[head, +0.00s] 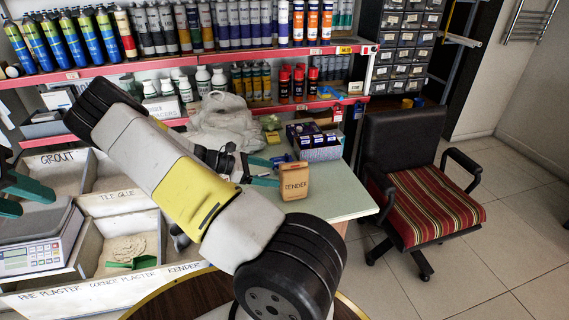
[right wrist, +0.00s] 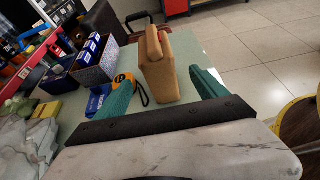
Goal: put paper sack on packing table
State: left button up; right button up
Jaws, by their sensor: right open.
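The brown paper sack (head: 295,182), with dark lettering on its front, stands upright on the pale green packing table (head: 342,200). It also shows in the right wrist view (right wrist: 158,68), its top folded. My right gripper (head: 272,170) is open beside the sack, its green fingers pointing at it. In the right wrist view the sack stands between and just beyond the spread fingertips (right wrist: 165,88), apart from them as far as I can see. My right arm hides part of the table. My left gripper (head: 38,198) is at the left edge, fingers apart and empty, partly cut off.
A box of blue-and-white packs (head: 318,150) and a yellow tape measure (right wrist: 125,82) are on the table behind the sack. A plastic bag (head: 222,125) lies further back. Powder bins (head: 130,248) and a scale (head: 35,245) are at left. A striped chair (head: 430,200) stands right.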

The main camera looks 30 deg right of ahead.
aim_at(294, 175)
jog(key=x, duration=0.9)
jog(key=shift+s+d+r, duration=0.1)
jog(key=shift+d, duration=0.35)
grip_shut()
